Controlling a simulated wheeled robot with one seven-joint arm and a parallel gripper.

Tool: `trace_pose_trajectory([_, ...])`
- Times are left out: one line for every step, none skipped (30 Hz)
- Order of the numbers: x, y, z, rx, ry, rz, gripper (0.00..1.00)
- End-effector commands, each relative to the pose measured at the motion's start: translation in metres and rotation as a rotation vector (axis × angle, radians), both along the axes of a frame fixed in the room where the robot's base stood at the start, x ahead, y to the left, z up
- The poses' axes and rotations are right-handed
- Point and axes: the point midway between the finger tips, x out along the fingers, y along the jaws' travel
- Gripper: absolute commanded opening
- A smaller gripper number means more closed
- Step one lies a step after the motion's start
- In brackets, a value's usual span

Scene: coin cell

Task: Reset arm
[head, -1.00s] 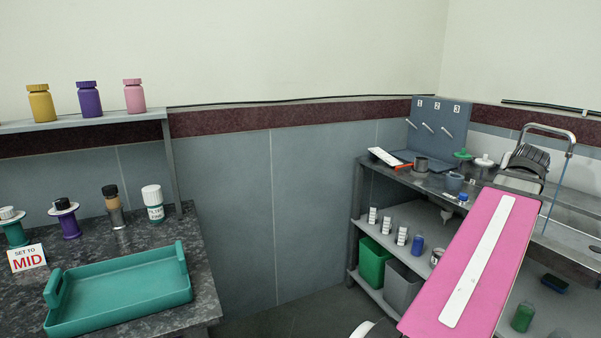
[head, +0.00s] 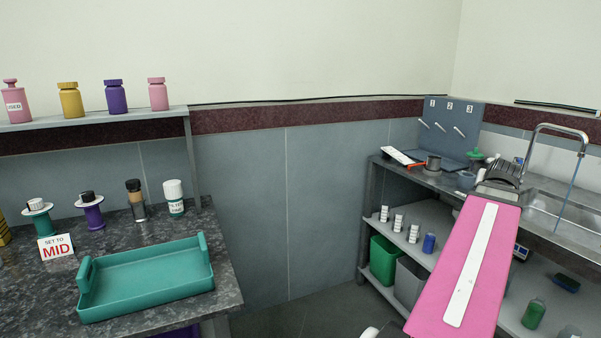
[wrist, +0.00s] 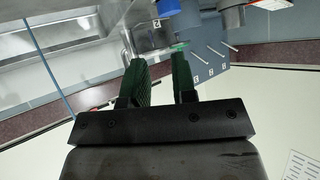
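My arm's pink link (head: 466,270) with a white strip rises at the right of the head view. Its dark ribbed end (head: 502,175) shows in front of the sink bench; the fingertips cannot be made out there. In the wrist view my gripper (wrist: 159,62) has two dark green ribbed fingers standing apart, with nothing seen held between them. Beyond them the wrist view shows the blue-grey numbered board (wrist: 205,60) and the metal sink area, apparently upside down.
Several bottles line the shelf (head: 110,115) above. Floor (head: 310,320) shows between.

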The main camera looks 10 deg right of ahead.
Motion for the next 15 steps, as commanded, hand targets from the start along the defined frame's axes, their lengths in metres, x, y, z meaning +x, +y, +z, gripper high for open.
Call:
trace_pose_trajectory([0.01, 0.013, -0.013, 0.017, 0.019, 0.022, 0.25])
trace_pose_trajectory([0.016, 0.021, -0.02, 0.027, 0.031, 0.036, 0.25])
trace_pose_trajectory([0.025, 0.033, -0.031, 0.043, 0.051, 0.055, 0.25])
trace_pose_trajectory([0.032, 0.042, -0.04, 0.054, 0.067, 0.071, 0.25])
trace_pose_trajectory([0.038, 0.053, -0.05, 0.066, 0.084, 0.086, 0.25])
trace_pose_trajectory([0.047, 0.067, -0.062, 0.084, 0.108, 0.109, 0.25])
trace_pose_trajectory([0.053, 0.078, -0.072, 0.095, 0.126, 0.125, 0.25])
trace_pose_trajectory([0.058, 0.089, -0.081, 0.107, 0.144, 0.142, 0.25])
trace_pose_trajectory([0.065, 0.104, -0.094, 0.121, 0.17, 0.163, 0.25])
trace_pose_trajectory([0.07, 0.115, -0.103, 0.131, 0.188, 0.178, 0.25])
trace_pose_trajectory([0.075, 0.126, -0.111, 0.142, 0.206, 0.194, 0.25])
trace_pose_trajectory([0.08, 0.142, -0.124, 0.156, 0.233, 0.216, 0.25])
trace_pose_trajectory([0.084, 0.153, -0.132, 0.164, 0.251, 0.23, 0.25])
trace_pose_trajectory([0.087, 0.165, -0.141, 0.174, 0.271, 0.246, 0.25])
trace_pose_trajectory([0.091, 0.18, -0.153, 0.185, 0.298, 0.267, 0.25])
